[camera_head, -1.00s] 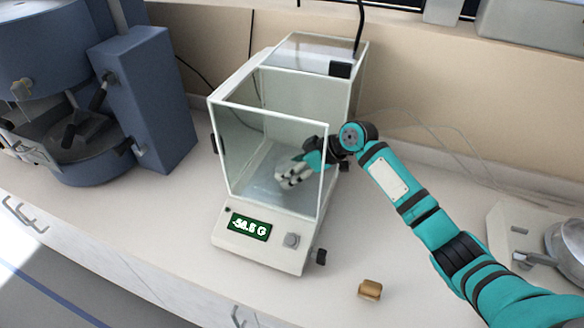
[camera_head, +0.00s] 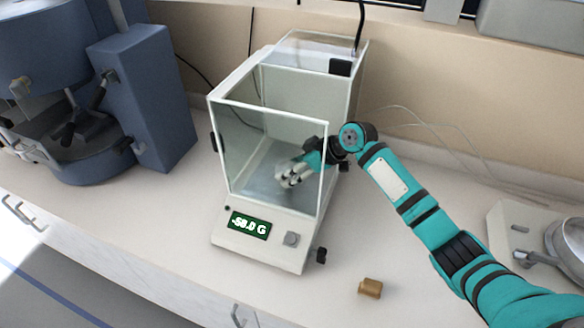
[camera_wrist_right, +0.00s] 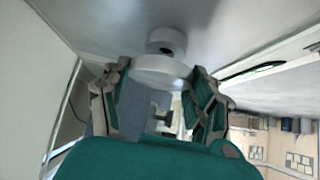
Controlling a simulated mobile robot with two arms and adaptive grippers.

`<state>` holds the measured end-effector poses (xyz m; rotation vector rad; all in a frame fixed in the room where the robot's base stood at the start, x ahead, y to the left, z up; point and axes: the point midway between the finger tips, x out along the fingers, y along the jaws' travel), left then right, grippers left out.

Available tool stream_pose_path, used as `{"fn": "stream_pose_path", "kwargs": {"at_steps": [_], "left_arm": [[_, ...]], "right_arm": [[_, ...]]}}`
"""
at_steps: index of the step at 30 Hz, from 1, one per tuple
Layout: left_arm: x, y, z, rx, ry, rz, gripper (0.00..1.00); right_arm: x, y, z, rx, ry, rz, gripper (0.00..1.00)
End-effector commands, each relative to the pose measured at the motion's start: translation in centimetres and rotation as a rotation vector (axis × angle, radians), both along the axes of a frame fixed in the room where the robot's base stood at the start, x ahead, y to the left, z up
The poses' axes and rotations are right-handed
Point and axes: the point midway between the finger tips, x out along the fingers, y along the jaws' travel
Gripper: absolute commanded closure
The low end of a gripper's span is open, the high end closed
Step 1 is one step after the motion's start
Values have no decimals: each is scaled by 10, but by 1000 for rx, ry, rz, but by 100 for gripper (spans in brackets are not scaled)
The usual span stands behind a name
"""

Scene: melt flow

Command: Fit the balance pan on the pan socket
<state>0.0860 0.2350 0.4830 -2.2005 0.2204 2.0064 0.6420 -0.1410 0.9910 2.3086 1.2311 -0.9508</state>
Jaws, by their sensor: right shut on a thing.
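My right gripper (camera_head: 286,178) reaches through the right side of the glass balance chamber, low over its floor. In the wrist view its two fingers (camera_wrist_right: 160,95) flank a white round disc, the balance pan (camera_wrist_right: 160,72), and are shut on it. A smaller round white piece, which looks like the pan socket (camera_wrist_right: 166,40), shows just beyond the pan at the pale chamber floor. I cannot tell whether the pan touches it. In the head view the gripper and glass hide the pan and socket. My left gripper is not in view.
The balance (camera_head: 262,245) has a green display reading about -58.0 G. Its front glass and frame stand close around my arm. A small brown block (camera_head: 370,288) lies on the bench at right. A blue machine (camera_head: 150,100) stands at left; a metal bowl (camera_head: 570,240) is far right.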

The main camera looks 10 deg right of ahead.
Motion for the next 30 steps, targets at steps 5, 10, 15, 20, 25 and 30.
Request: {"fn": "stream_pose_path", "kwargs": {"at_steps": [5, 10, 15, 20, 25, 30], "left_arm": [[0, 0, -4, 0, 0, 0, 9], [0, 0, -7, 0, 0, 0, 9], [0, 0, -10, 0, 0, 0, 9], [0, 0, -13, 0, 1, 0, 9], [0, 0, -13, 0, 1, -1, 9], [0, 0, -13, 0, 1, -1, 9]], "right_arm": [[0, 0, -6, 0, 0, 0, 97], [0, 0, -10, 0, 1, 1, 97], [0, 0, -14, 0, 1, 1, 97], [0, 0, -18, 0, 1, 1, 97], [0, 0, -20, 0, 1, 1, 33], [0, 0, -20, 0, 1, 1, 12]]}}
